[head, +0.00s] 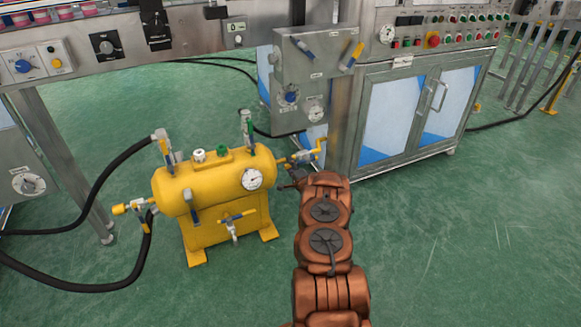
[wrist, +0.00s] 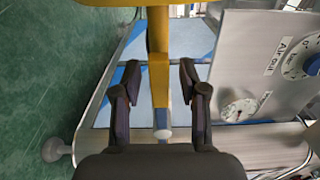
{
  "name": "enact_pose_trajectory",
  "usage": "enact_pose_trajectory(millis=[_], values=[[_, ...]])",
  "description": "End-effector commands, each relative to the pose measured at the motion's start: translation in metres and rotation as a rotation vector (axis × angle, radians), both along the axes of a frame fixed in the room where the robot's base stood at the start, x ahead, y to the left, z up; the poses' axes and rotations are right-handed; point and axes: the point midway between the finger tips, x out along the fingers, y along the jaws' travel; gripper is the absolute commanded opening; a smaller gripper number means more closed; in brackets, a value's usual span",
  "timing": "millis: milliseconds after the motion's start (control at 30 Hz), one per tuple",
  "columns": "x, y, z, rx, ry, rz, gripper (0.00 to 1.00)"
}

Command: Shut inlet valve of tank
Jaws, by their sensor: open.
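The yellow tank (head: 213,184) stands on the floor left of my arm, with several valves on its top, ends and front. At its right end is a valve with a yellow handle or pipe (head: 318,150). I cannot read which valve is the inlet. My gripper (head: 288,184) is beside this right end, small and partly hidden by my arm. In the wrist view my gripper (wrist: 160,72) is open, its two dark fingers on either side of a yellow bar (wrist: 159,92) with a grey tip. Gaps show between the bar and both fingers.
A grey panel (head: 312,75) with knobs and a gauge hangs behind the tank; it also shows at right in the wrist view (wrist: 255,62). A cabinet (head: 405,115) stands behind right. Black hoses (head: 105,180) run from the tank's left. Green floor (head: 460,240) is clear at right.

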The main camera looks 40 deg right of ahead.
Motion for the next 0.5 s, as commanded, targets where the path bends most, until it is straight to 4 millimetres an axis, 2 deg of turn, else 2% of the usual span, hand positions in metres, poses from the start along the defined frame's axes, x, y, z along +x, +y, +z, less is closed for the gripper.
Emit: enact_pose_trajectory(millis=[67,500], values=[[-0.0001,0.0000,0.0000,0.000,0.000,0.000,0.43],[-0.0002,0.0002,-0.0003,0.000,0.001,0.000,0.00]])
